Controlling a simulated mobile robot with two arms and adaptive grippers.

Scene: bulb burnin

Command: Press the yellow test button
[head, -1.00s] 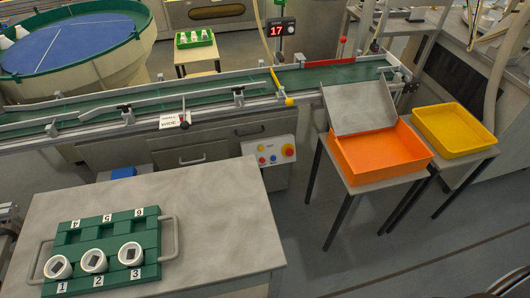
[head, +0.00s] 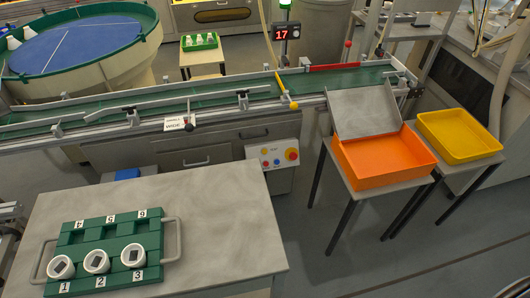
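A pale control panel (head: 273,153) is on the front of the conveyor, right of the drawers. It carries several small coloured buttons and a larger red knob on a yellow base (head: 291,154). The small buttons are too small for me to tell surely which is the yellow test button. Neither of my grippers is in view, and nothing is seen touching the panel.
The grey bench (head: 215,220) in front holds a green numbered rack (head: 112,233) with three white cups. An orange bin (head: 378,168) and a yellow tray (head: 458,146) stand right. A display (head: 286,32) reads 17 below a green lamp (head: 285,4). Floor right of the bench is clear.

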